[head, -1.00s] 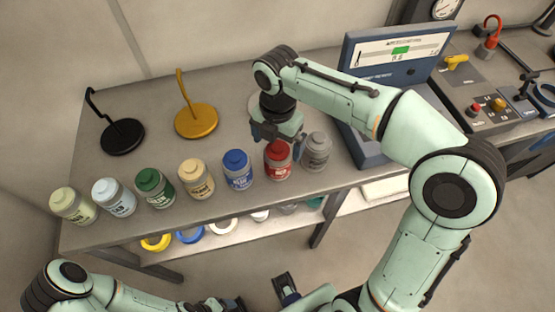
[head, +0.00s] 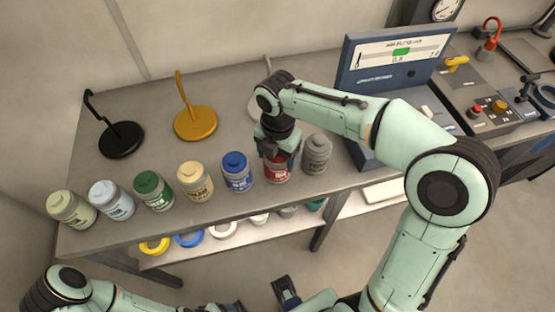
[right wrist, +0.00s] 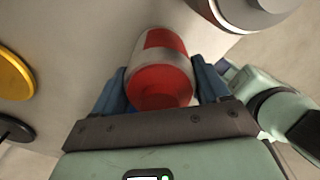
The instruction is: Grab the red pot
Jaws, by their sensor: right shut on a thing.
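The red pot (head: 277,171) stands on the grey table in the front row of pots, between the blue pot (head: 237,172) and the grey pot (head: 316,154). My right gripper (head: 279,152) is over it from above, covering its top, with its fingers shut on it. In the right wrist view the red pot (right wrist: 163,80), with its pale grey band, sits between the two blue fingers. My left arm comes in at the lower left; its gripper (head: 232,307) is partly cut off at the bottom edge, and its jaws cannot be read.
Black (head: 121,140) and yellow (head: 195,123) hooked stands are behind. A blue gauge box (head: 375,80) stands right. Coloured rings lie on the lower shelf.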

